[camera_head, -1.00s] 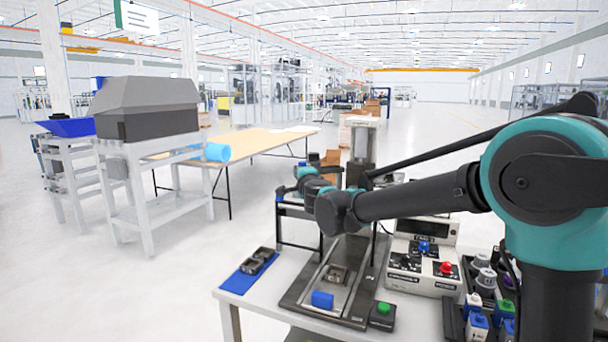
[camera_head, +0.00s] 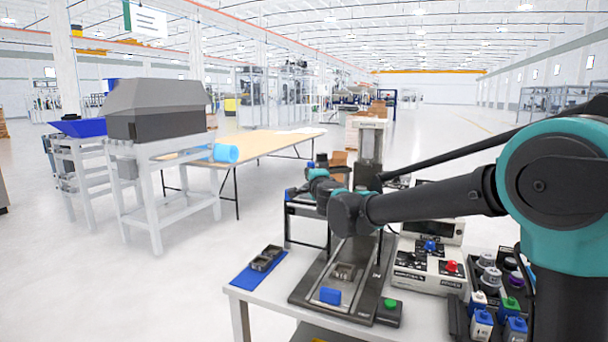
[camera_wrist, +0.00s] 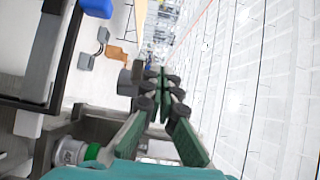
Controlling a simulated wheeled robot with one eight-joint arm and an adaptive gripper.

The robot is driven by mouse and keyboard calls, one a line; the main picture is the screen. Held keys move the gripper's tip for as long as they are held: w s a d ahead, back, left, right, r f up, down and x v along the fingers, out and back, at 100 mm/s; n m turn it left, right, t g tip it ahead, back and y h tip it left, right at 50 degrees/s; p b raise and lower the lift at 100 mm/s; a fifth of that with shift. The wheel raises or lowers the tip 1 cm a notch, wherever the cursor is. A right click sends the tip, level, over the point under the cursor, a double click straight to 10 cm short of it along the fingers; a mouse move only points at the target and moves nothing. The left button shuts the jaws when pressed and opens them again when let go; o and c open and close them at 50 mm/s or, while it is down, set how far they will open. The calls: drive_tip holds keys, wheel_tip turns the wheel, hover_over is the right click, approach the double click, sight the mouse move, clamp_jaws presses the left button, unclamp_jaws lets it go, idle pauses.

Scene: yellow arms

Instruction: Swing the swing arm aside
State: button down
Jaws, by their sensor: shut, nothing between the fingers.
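My gripper (camera_wrist: 161,76) is shut in the wrist view, its dark finger pads close together with nothing between them. In the head view my wrist hangs over the back left of the bench fixture (camera_head: 304,287), and the fingertips there are hard to make out. A dark frame with upright legs (camera_head: 289,228) stands at the fixture's left side, close beside my wrist; it may carry the swing arm, but I cannot tell for sure. In the wrist view a dark bar (camera_wrist: 68,58) runs along the left, apart from the fingers. Contact with the frame cannot be seen.
A blue block (camera_head: 330,296) and a metal part lie on the fixture, with a green button box (camera_head: 389,311) at its front right. A press column (camera_head: 370,150) rises behind. A control box (camera_head: 428,265) is at right. A blue mat (camera_head: 250,278) holds dark parts at left.

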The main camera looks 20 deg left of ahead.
drive_tip(key=s+a, duration=0.5)
drive_tip(key=s, duration=0.3)
drive_tip(key=shift+s, duration=0.4)
